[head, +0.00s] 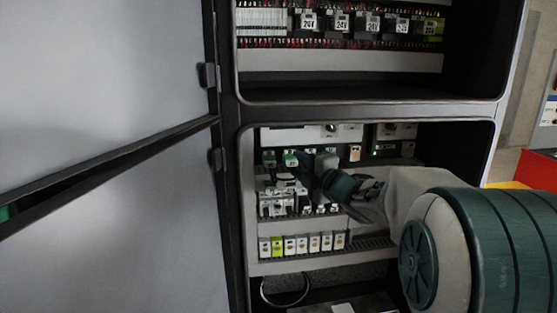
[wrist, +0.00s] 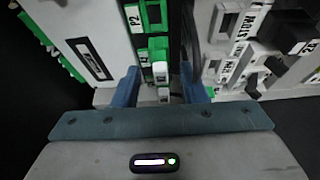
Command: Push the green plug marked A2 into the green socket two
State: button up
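My gripper (wrist: 160,82) shows in the wrist view with its two blue fingers apart. A green block with a white front (wrist: 158,50) shows between and beyond the fingers; I cannot tell whether it is a plug or a socket, or whether a finger touches it. Another green block (wrist: 153,14) beside a P2 label is above it. No A2 marking is clearly readable. In the head view, green connectors (head: 290,158) sit in the upper left of the lower cabinet bay, just left of my gripper (head: 303,170). My gripper partly hides that area.
A row of white, green and yellow terminals (head: 302,243) runs below. The open cabinet door (head: 105,150) stands at the left. The upper bay (head: 340,62) holds several 24V modules. Grey and black modules (wrist: 235,40) stand right of the fingers in the wrist view.

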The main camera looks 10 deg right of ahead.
jog(key=s+d+f+m+g+h+p, duration=0.1)
jog(key=s+d+m+h, duration=0.3)
jog(key=s+m, duration=0.2)
jog(key=s+d+f+m+h+p, duration=0.1)
jog(key=s+d+m+h, duration=0.3)
jog(key=s+m, duration=0.15)
jog(key=s+a+f+m+g+p, duration=0.1)
jog(key=s+a+f+m+g, duration=0.2)
jog(key=s, duration=0.4)
jog(key=s+a+f+m+g+p, duration=0.1)
jog(key=s+a+f+m+g, duration=0.2)
jog(key=s, duration=0.4)
jog(key=s+a+f+m+g+y+p, duration=0.1)
jog(key=s+a+f+m+g, duration=0.2)
jog(key=s+f+m+g, duration=0.2)
jog(key=shift+s+a+f+g, duration=0.35)
jog(key=shift+s+f+g, duration=0.3)
jog(key=shift+s+g, duration=0.35)
